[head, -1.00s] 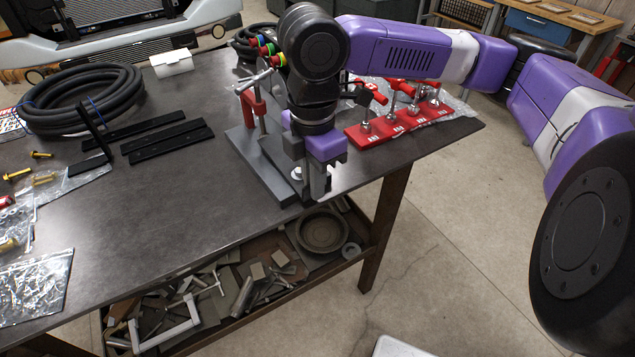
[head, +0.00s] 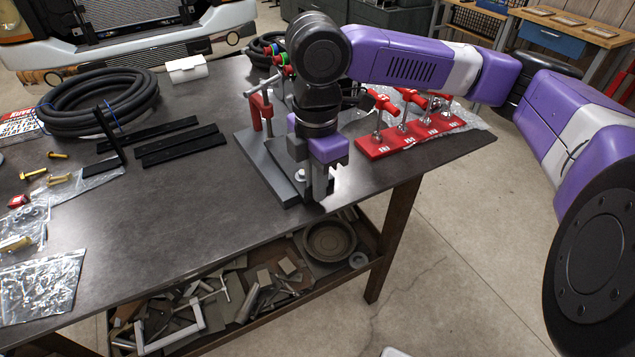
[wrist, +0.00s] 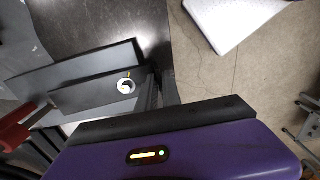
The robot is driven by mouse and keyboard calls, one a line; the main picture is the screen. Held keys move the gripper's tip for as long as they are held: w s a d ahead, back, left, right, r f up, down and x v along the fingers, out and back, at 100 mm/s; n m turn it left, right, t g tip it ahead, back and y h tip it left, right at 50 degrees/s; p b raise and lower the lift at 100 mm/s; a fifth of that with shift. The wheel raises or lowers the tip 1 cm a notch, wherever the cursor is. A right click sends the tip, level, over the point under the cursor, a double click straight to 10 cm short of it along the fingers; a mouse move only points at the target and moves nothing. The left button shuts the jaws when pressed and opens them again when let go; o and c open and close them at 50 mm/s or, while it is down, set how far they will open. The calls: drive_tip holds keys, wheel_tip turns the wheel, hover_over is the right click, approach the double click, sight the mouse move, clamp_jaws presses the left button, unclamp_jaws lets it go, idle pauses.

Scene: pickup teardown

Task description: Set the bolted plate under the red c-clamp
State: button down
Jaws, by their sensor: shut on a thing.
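The red c-clamp (head: 257,112) stands upright at the far end of a grey base plate (head: 263,168) near the table's right side. The dark bolted plate (head: 280,155) lies lengthwise along the base, its pale round bolt washer (head: 300,175) at the near end. In the wrist view the bolted plate (wrist: 85,95) reaches toward the clamp's red part (wrist: 14,132) at the left. My gripper (head: 319,190) points down and is shut on the plate's near end. I cannot tell whether the plate touches the base or whether its far end is under the clamp.
Red toggle clamps on a red board (head: 415,136) stand right of my gripper. Black bars (head: 178,145) and a hose coil (head: 95,100) lie to the left. The table's front edge is close to my gripper. The table middle (head: 170,215) is clear.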

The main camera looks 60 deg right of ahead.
drive_tip(key=shift+w+d+f, duration=0.2)
drive_tip(key=shift+f, duration=0.15)
drive_tip(key=c, duration=1.5)
unclamp_jaws()
wheel_tip(320, 180, up, 8)
drive_tip(key=p, duration=0.7)
drive_tip(key=shift+f, duration=0.25)
